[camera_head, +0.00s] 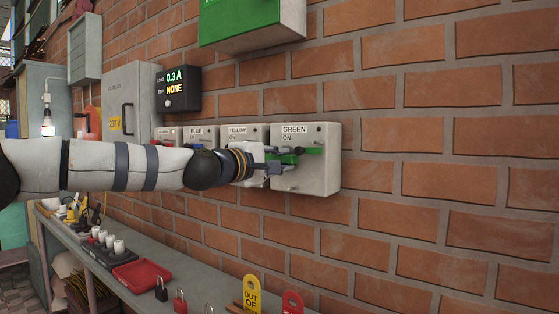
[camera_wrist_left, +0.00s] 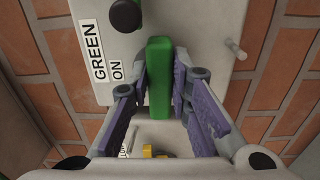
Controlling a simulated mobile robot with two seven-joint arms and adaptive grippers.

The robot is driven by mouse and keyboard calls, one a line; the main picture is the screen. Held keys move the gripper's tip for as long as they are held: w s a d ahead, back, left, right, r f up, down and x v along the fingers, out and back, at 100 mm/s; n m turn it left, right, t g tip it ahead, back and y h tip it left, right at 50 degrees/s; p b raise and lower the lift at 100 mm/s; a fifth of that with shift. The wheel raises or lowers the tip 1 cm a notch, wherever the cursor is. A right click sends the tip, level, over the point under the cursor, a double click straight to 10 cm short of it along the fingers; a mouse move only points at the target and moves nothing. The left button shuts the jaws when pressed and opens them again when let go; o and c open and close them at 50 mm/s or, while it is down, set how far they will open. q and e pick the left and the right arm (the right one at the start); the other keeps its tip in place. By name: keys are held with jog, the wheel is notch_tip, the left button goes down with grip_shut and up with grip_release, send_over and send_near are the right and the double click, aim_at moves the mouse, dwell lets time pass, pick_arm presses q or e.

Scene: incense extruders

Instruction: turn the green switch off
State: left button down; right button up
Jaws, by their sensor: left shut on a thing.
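The green switch is a pale box (camera_head: 319,172) on the brick wall, labelled GREEN and ON. Its green handle (camera_wrist_left: 158,78) stands out from the box face between my left fingers. My left gripper (camera_head: 284,164) reaches the box from the left and is shut on this handle. In the left wrist view both finger pads of the gripper (camera_wrist_left: 160,85) lie against the handle's sides. A dark round knob (camera_wrist_left: 126,14) sits on the box face beside the handle. The arm and fingers partly hide the handle in the head view. My right gripper is not in view.
Boxes labelled YELLOW (camera_head: 236,130) and BLUE (camera_head: 196,131) stand left of the green one. A display (camera_head: 180,89) above reads 0.3 A and NONE. Below, a narrow bench (camera_head: 190,270) holds a red tray (camera_head: 141,274), padlocks and tags. The wall to the right is clear.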

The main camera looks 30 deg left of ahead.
pick_arm(q)
jog(key=c, duration=1.5)
grip_release()
jog(key=s, duration=0.7)
jog(key=shift+s+a, duration=0.25)
jog(key=shift+a, duration=0.05)
